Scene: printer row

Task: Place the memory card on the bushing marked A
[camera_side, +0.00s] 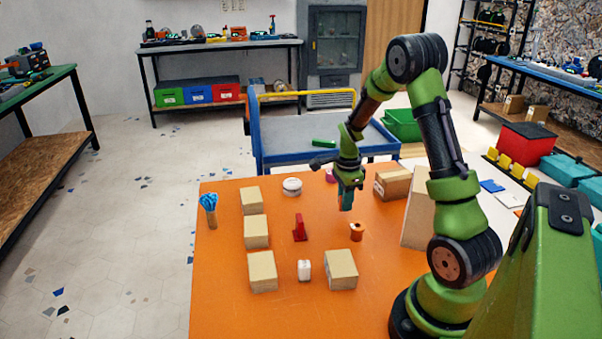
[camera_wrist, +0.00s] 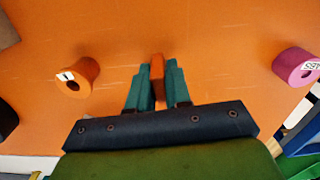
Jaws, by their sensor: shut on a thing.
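My gripper (camera_wrist: 157,72) points down over the orange table and is shut on a small orange piece, the memory card (camera_wrist: 157,65), which shows between the teal fingers. In the side view my gripper (camera_side: 346,203) is above the table, and the card cannot be made out there. An orange bushing (camera_wrist: 77,76) with a white label lies to the left in the wrist view; it also shows in the side view (camera_side: 356,232), nearer the camera than my gripper. A pink bushing (camera_wrist: 296,67) with a white label is at the right in the wrist view, partly hidden behind my gripper in the side view (camera_side: 331,175). I cannot read either label surely.
Several cardboard boxes (camera_side: 262,271) stand on the orange table (camera_side: 219,280). A red part (camera_side: 299,229), a white bottle (camera_side: 304,270), a white round item (camera_side: 292,186) and a holder with blue items (camera_side: 209,206) stand among them. A blue cart (camera_side: 275,155) stands behind the table.

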